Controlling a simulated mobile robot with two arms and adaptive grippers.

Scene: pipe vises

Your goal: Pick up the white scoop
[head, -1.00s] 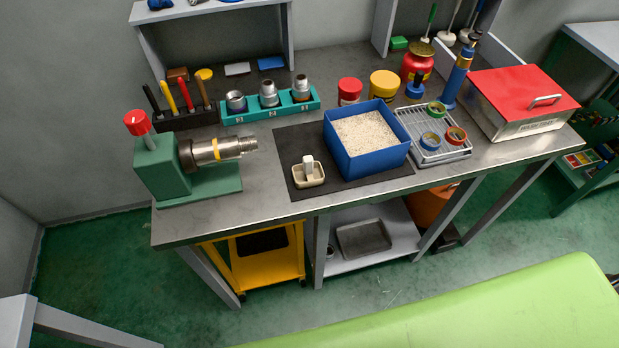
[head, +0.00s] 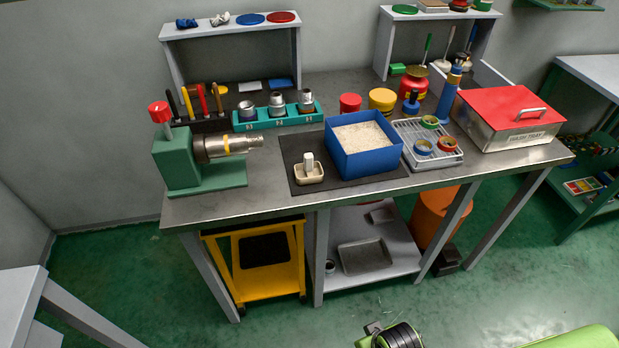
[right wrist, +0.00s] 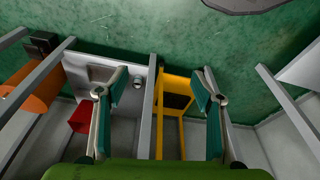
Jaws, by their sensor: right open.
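The white scoop (head: 309,174) looks like a small cream pan with an upright white block handle. It rests on the dark mat (head: 293,148) on the workbench, left of the blue box (head: 378,161) of pale granules. Nothing touches it from above. My right gripper (right wrist: 155,90) is open and empty in the right wrist view, its two fingers spread wide. That view shows the lower shelf and yellow cart beyond the fingers, and the scoop cannot be made out there. My left gripper is not in view.
A green pipe vise (head: 176,160) stands left on the bench. A wire rack (head: 441,156) with rings and a red-lidded metal box (head: 508,111) stand right. A yellow cart (head: 264,267) and grey shelf (head: 345,279) are below. The bench's front strip is clear.

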